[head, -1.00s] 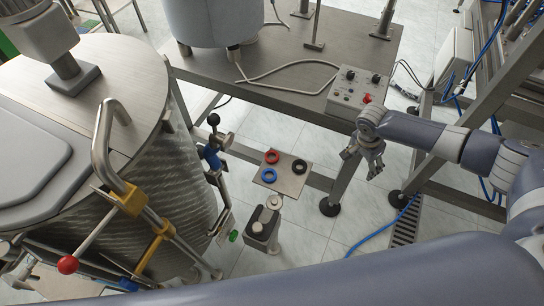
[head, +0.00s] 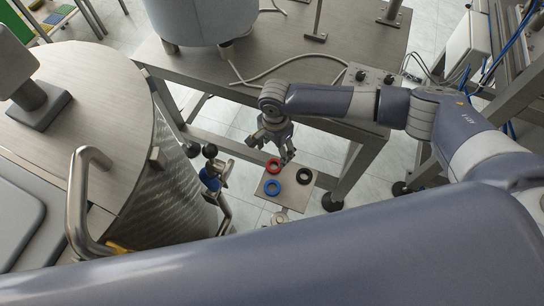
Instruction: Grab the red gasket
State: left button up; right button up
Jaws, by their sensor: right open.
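The red gasket (head: 273,166) is a ring lying flat on a small metal plate (head: 297,199), at the plate's upper left. A blue gasket (head: 272,187) lies just below it and a black gasket (head: 304,176) to its right. My right gripper (head: 272,150) is open and empty, pointing down just above and behind the red gasket in the picture. I cannot tell its exact height over the ring. My left gripper is not in view.
A large metal drum with a bent handle (head: 77,200) and valve fittings (head: 210,172) stands left of the plate. A steel table (head: 270,62) with a control box (head: 372,78) is behind. Its leg stands right of the plate.

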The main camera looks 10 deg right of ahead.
aim_at(274, 167)
jog(key=f, duration=0.3)
jog(key=shift+s+f, duration=0.25)
jog(key=shift+f, duration=0.05)
jog(key=f, duration=0.3)
jog(key=f+b, duration=0.1)
jog(key=f, duration=0.1)
jog(key=shift+w+f, duration=0.3)
jog(key=c, duration=0.9)
